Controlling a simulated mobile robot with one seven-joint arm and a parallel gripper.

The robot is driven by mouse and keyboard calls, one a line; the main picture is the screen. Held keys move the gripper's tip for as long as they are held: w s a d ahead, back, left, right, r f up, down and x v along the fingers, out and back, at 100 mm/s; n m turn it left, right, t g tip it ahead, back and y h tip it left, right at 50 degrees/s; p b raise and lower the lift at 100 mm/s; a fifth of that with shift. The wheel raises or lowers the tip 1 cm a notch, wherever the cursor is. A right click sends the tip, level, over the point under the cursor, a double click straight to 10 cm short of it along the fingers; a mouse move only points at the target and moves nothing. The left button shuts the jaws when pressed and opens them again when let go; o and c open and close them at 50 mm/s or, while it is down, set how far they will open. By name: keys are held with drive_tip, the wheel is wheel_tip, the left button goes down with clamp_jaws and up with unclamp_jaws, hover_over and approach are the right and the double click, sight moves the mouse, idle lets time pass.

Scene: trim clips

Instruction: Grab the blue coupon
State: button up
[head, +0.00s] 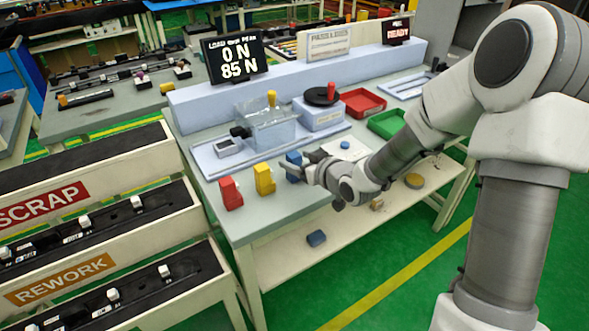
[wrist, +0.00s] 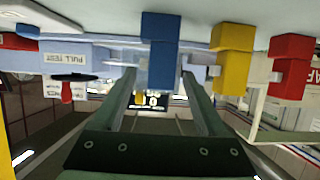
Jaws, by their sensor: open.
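The blue coupon (head: 293,159) stands upright on the grey bench top, partly hidden behind my gripper (head: 308,170) in the head view. It is a stepped block, the last in a row with the yellow coupon (head: 264,180) and the red coupon (head: 230,193). The wrist view is upside down. There the blue coupon (wrist: 162,50) shows between the two fingertips of my open gripper (wrist: 160,76), with a gap on each side. I cannot tell how far it reaches between the fingers. The yellow coupon (wrist: 231,60) and red coupon (wrist: 289,66) show to its right.
Behind the row stand a clear-covered fixture (head: 268,128) and a box with a black disc (head: 320,112). A red tray (head: 361,102) and a green tray (head: 387,124) lie further along the bench. SCRAP (head: 42,204) and REWORK (head: 60,279) racks stand left. A display (head: 235,58) reads 0 N and 85 N.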

drive_tip(key=shift+x, duration=2.7)
drive_tip(key=shift+s+a+f, duration=0.1)
drive_tip(key=shift+s+f, duration=0.05)
drive_tip(key=shift+f, duration=0.05)
drive_tip(key=shift+c, duration=0.3)
clamp_jaws()
